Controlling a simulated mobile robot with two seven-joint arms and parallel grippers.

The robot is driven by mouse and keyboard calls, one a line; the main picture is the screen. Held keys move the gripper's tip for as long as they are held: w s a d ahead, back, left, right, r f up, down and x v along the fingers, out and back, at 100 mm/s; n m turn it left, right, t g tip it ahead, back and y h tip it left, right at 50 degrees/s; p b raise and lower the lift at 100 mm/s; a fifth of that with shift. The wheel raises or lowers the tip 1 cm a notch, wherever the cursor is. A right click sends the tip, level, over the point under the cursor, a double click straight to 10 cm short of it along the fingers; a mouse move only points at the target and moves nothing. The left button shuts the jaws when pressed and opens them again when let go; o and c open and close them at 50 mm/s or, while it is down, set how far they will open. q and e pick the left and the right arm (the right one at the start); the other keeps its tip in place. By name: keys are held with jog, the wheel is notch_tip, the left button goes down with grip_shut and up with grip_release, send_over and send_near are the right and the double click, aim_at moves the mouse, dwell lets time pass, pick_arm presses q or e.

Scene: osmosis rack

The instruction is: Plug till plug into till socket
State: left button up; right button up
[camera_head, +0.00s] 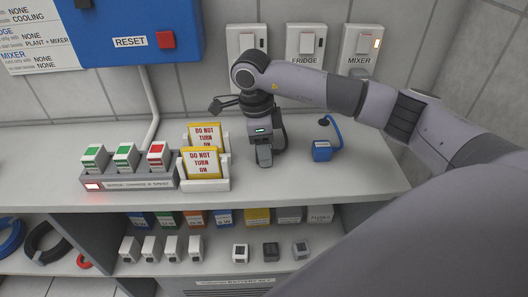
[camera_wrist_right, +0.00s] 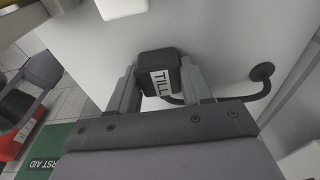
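The till plug (camera_wrist_right: 158,76) is a dark block with a white TILL label in the right wrist view. It sits between the fingers of my right gripper (camera_wrist_right: 160,82), which look closed on its sides. A dark cord runs from it to a round black grommet (camera_wrist_right: 262,72). In the head view my right gripper (camera_head: 264,157) points down over the counter, and the plug is mostly hidden there. Three wall sockets stand behind. The leftmost socket (camera_head: 241,38) is partly covered by my arm and its label is hidden. My left gripper is out of view.
A blue plug (camera_head: 322,151) lies on the counter (camera_head: 350,182). Left are DO NOT TURN ON signs (camera_head: 201,164) and a switch block (camera_head: 130,182). A lower shelf holds small boxes.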

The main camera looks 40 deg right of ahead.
jog(key=shift+r, duration=0.1)
jog(key=shift+r, duration=0.15)
notch_tip(320, 180, up, 8)
jog(key=shift+w+r, duration=0.1)
jog(key=shift+r, duration=0.05)
pick_arm(q)
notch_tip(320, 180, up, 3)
jog(key=p, duration=0.2)
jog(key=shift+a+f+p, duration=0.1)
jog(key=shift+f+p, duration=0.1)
jog(key=shift+p, duration=0.2)
pick_arm(e)
notch_tip(320, 180, up, 11)
jog(key=shift+r, duration=0.15)
